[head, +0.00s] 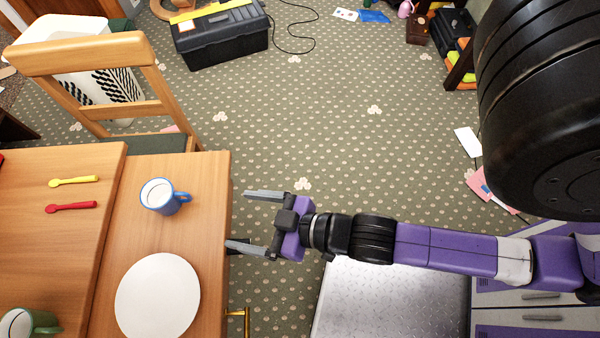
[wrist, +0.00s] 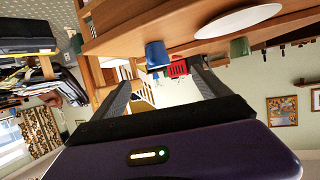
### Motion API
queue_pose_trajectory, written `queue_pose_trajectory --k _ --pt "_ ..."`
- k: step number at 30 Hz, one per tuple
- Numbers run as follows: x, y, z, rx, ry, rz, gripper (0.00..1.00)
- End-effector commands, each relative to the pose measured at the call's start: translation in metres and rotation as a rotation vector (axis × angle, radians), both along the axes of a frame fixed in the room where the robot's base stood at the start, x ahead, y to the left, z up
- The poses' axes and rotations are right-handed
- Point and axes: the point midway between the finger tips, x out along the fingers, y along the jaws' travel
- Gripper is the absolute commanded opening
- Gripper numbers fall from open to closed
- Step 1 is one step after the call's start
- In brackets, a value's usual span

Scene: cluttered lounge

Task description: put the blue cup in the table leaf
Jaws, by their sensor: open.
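The blue cup (head: 160,197) stands upright on the right-hand wooden section of the table, which looks like the table leaf (head: 215,200). Its handle points right, and its inside looks pale. My gripper (head: 238,220) is open and empty, just off the table's right edge, to the right of and a little below the cup. Its fingers point left towards the table. In the wrist view the blue cup (wrist: 157,54) shows between the open fingers, some distance ahead and touching neither.
A white plate (head: 157,296) lies below the cup. A green cup (head: 42,322), a yellow spoon (head: 75,181) and a red spoon (head: 72,207) rest on the left section. A wooden chair (head: 95,60) stands behind the table. A black toolbox (head: 220,38) sits on open carpet.

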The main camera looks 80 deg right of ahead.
Motion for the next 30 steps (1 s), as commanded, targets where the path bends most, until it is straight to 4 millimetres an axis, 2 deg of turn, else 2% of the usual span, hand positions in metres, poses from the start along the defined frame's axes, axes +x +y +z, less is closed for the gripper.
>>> queue_pose_trajectory --k 1,3,6,10,16,30 --pt "-0.022 -0.002 0.007 0.0 -0.001 0.004 0.86" --pt "-0.047 -0.003 0.021 0.0 -0.016 0.009 0.86" --pt "-0.075 -0.007 0.043 -0.004 -0.037 0.011 0.86" --pt "-0.1 -0.011 0.067 -0.01 -0.06 0.006 0.86" --pt "-0.114 -0.015 0.085 -0.018 -0.078 0.0 0.86" --pt "-0.114 -0.015 0.085 -0.018 -0.079 0.0 0.86"
